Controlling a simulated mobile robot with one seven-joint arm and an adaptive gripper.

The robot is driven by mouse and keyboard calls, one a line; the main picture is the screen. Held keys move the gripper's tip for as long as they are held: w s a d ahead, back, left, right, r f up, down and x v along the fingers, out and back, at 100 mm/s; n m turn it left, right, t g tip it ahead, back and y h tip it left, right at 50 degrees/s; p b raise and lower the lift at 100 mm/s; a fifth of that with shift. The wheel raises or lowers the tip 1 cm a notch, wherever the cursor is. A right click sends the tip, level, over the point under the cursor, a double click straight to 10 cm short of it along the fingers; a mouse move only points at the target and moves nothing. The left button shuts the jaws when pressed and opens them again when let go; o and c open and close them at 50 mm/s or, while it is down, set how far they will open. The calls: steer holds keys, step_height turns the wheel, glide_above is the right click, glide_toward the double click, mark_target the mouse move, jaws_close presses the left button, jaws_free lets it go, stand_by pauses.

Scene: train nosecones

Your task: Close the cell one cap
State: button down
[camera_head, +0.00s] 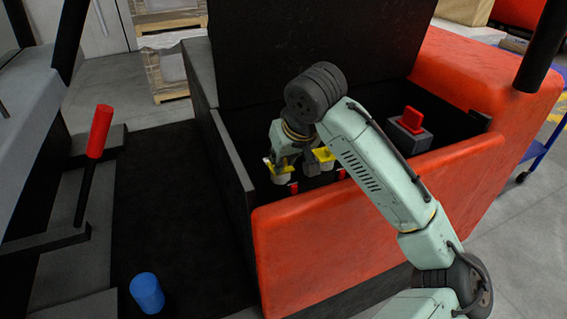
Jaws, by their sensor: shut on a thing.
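My gripper (282,164) reaches down into the open battery bay. It is shut on the left yellow cap (267,168), which sits at a pale cell (280,180) and is partly hidden by the fingers. A second yellow cap (323,153) stands just right of the gripper, on another pale cell (326,165). I cannot tell from this view which cell is cell one, or whether the held cap is flush. Small red parts (294,187) show in front of the cells.
The bay has a black side wall (233,165), a raised black lid (300,55) behind and a red front wall (350,225). A grey box with a red handle (412,120) is at right. A red-handled lever (100,130) and blue cylinder (147,293) are at left.

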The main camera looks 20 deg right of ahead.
stand_by(0.4)
steer(key=c, duration=1.5)
jaws_free()
steer(key=v, duration=1.2)
steer(key=shift+s+f, duration=0.1)
steer(key=shift+s, duration=0.1)
steer(key=shift+s+f, duration=0.1)
